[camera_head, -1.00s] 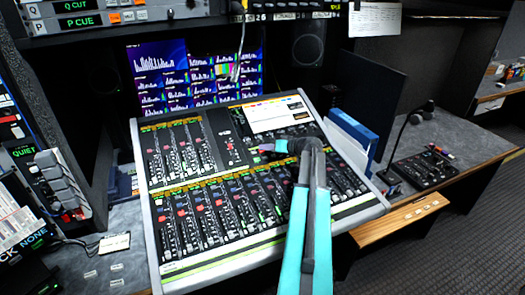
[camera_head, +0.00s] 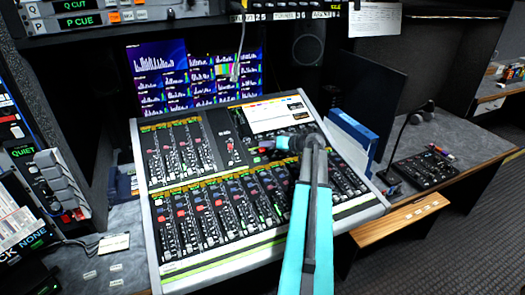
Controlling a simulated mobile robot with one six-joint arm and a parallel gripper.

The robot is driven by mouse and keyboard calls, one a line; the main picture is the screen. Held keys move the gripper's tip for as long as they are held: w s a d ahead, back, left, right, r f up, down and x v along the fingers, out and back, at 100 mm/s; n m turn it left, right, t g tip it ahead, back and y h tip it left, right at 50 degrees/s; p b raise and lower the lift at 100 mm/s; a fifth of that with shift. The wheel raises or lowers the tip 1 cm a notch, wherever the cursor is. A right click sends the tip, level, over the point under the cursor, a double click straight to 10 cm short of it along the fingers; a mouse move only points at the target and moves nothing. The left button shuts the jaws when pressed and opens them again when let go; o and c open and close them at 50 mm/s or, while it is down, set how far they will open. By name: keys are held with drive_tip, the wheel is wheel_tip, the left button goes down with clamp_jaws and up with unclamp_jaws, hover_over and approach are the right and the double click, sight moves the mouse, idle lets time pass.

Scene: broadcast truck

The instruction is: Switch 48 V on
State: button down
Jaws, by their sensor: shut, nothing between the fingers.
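The mixing console (camera_head: 237,250) stands on the desk in the middle of the head view, its surface full of faders, knobs and small coloured buttons. A red control (camera_head: 231,146) shows on the dark centre strip, left of my gripper. No 48 V label is readable at this size, so I cannot tell which control it is. My gripper (camera_head: 263,149) is shut and empty. It is over the console below the small bright screen, pointing left. I cannot tell whether it touches the surface. My forearm hides part of the right-hand fader bank.
A monitor wall (camera_head: 195,75) stands behind the console. A blue binder (camera_head: 352,140) leans at its right edge. A small black panel with a gooseneck microphone (camera_head: 425,168) sits on the right desk. A button stack (camera_head: 60,180) stands at the left.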

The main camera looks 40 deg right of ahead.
drive_tip(key=shift+s+a+r, duration=0.1)
drive_tip(key=shift+s+r, duration=0.2)
drive_tip(key=shift+r, duration=0.35)
drive_tip(key=shift+s+a+r, duration=0.15)
drive_tip(key=shift+s+r, duration=0.1)
drive_tip(key=shift+r, duration=0.45)
drive_tip(key=shift+s+a+r, duration=0.1)
drive_tip(key=shift+s+r, duration=0.2)
drive_tip(key=shift+r, duration=0.35)
